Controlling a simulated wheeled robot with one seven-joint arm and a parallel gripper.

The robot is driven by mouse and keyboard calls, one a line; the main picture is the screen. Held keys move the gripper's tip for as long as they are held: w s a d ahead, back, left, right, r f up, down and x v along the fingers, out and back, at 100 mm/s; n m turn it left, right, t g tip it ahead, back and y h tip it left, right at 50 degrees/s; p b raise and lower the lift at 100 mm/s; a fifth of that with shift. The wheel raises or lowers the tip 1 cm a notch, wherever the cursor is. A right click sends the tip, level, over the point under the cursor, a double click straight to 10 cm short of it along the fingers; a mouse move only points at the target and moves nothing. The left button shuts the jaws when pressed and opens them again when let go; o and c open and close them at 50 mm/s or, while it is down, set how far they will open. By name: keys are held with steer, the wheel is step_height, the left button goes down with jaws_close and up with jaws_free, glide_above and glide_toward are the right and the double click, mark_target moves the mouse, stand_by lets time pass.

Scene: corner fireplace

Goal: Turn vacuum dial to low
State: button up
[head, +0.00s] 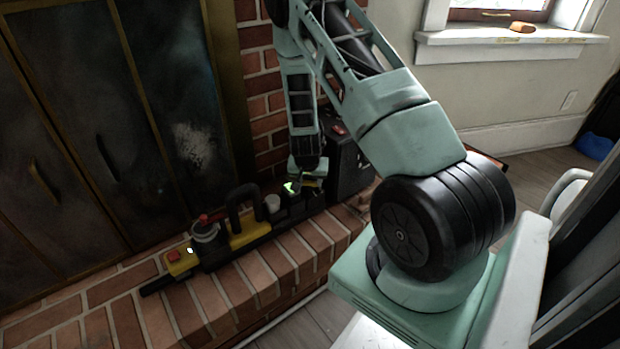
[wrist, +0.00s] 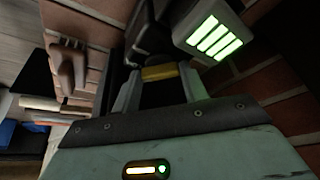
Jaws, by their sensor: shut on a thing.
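A long yellow and black device (head: 243,238), which looks like the vacuum, lies on the brick hearth. It has a red button at its left end, a round grey part with a red top, a black handle and a pale knob. My gripper (head: 311,186) is low over its right end, in front of a black box (head: 350,165). In the wrist view my gripper (wrist: 158,82) is shut on a dark part with a yellow band (wrist: 160,72). I cannot tell whether this part is the dial. A panel with green lit bars (wrist: 214,38) is close beside the fingers.
Dark fireplace doors (head: 100,130) stand behind the device, with a brick wall (head: 262,85) to their right. The brick hearth (head: 215,300) has bare room in front. A windowsill (head: 510,45) is at upper right.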

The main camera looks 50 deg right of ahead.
stand_by(0.3)
steer(key=o, duration=0.7)
steer(key=p+v, duration=0.7)
steer(key=v, duration=1)
steer(key=shift+s+r, duration=0.15)
